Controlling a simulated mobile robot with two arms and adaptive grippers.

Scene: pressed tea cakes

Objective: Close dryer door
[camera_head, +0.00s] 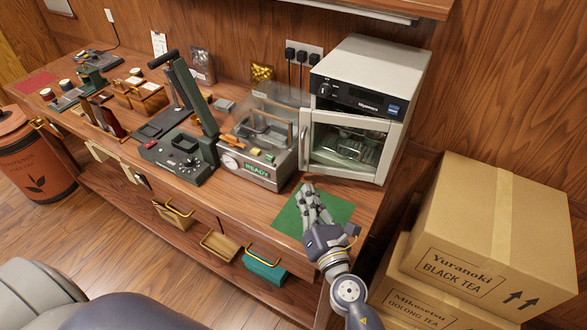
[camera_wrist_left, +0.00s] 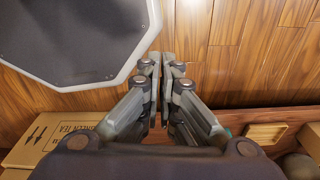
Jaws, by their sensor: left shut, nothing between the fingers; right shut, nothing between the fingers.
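The dryer (camera_head: 367,75) is a cream box with a dark control strip at the back right of the counter. Its framed glass door (camera_head: 392,150) has a handle (camera_head: 304,136) on the left side, and a tray shows dimly behind the glass. The door covers the front; I cannot tell whether it is fully flush or slightly ajar. My right gripper (camera_head: 311,192) is shut and empty, above the green mat in front of the dryer, apart from the door. My left gripper (camera_wrist_left: 160,75) is shut and empty in the left wrist view and is outside the head view.
A machine with a lit READY display (camera_head: 257,170) stands left of the dryer. A dark press with a raised lever (camera_head: 195,100) is further left. The green mat (camera_head: 335,207) lies on the counter. Stacked tea cartons (camera_head: 470,240) stand right of the counter.

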